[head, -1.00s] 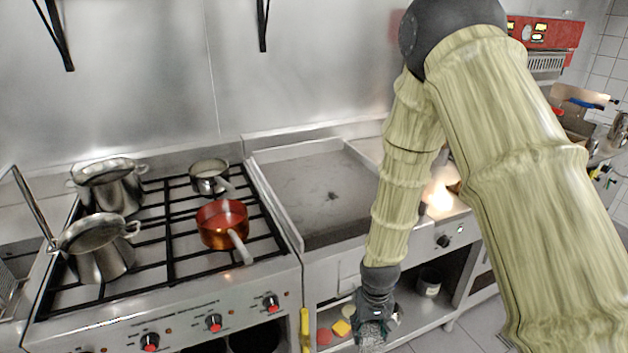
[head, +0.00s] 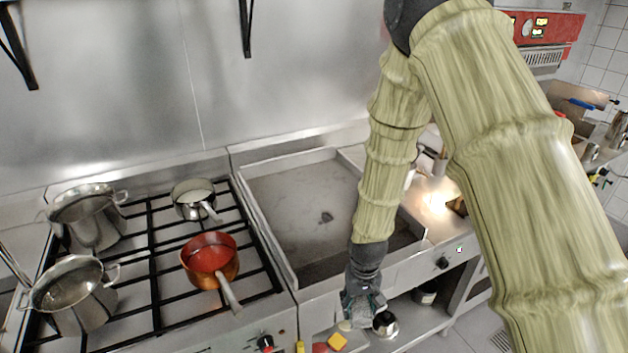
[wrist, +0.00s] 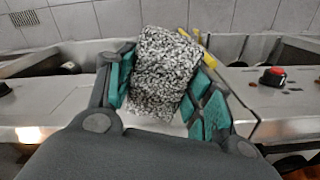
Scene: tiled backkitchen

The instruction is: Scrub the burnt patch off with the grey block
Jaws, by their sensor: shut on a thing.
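The burnt patch (head: 326,217) is a small dark mark on the flat grey griddle plate (head: 290,195) in the head view. My gripper (head: 362,308) hangs in front of the griddle's front edge, well apart from the patch. In the wrist view, the teal pads of my gripper (wrist: 160,92) are shut on the grey block (wrist: 168,62), a speckled, rough-looking block. In the head view I cannot clearly make out the block. My arm hides part of the griddle's right side.
Left of the griddle, a gas hob holds an orange-red saucepan (head: 210,258), a small steel pan (head: 193,198) and two steel pots (head: 70,290). The griddle's raised rim (head: 262,240) surrounds its plate. A shelf below holds a steel pot (head: 385,323) and a yellow item (head: 337,341).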

